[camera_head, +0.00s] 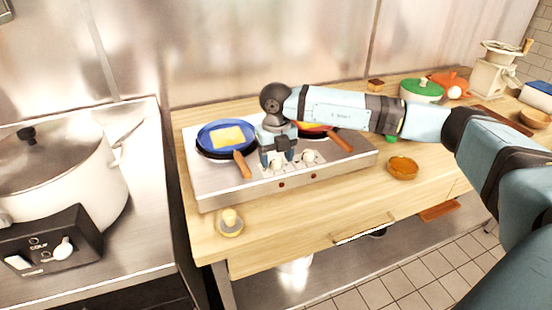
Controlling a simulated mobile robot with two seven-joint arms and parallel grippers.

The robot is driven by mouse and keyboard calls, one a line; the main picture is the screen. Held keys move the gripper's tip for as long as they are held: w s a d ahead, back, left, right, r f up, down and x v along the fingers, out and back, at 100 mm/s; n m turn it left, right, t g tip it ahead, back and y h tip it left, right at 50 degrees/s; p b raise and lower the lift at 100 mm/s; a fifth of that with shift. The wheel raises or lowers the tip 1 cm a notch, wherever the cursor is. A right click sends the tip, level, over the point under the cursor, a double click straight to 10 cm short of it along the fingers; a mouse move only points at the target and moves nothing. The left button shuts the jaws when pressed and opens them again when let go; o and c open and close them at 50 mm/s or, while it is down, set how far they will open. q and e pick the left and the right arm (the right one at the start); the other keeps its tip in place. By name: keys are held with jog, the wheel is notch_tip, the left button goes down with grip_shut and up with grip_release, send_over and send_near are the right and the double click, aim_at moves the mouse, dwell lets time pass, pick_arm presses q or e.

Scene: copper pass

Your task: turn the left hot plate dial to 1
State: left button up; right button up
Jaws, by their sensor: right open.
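The hot plate (215,190) is a silver double unit on the wooden counter, with two pale dials on its front panel. The left dial (277,166) sits just below my right gripper (279,160). The right dial (309,156) is a little to the right of it. My right gripper is open and points down at the left dial; I cannot tell whether its fingers touch it. The dial's number marks are too small to read. My left gripper is not in view.
A blue pan (213,133) with a yellow slab stands on the left plate, its wooden handle (242,165) close to my gripper. A large pot (70,185) stands left.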

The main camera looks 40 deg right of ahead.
jog(key=shift+f, duration=0.5)
jog(key=c, duration=0.9)
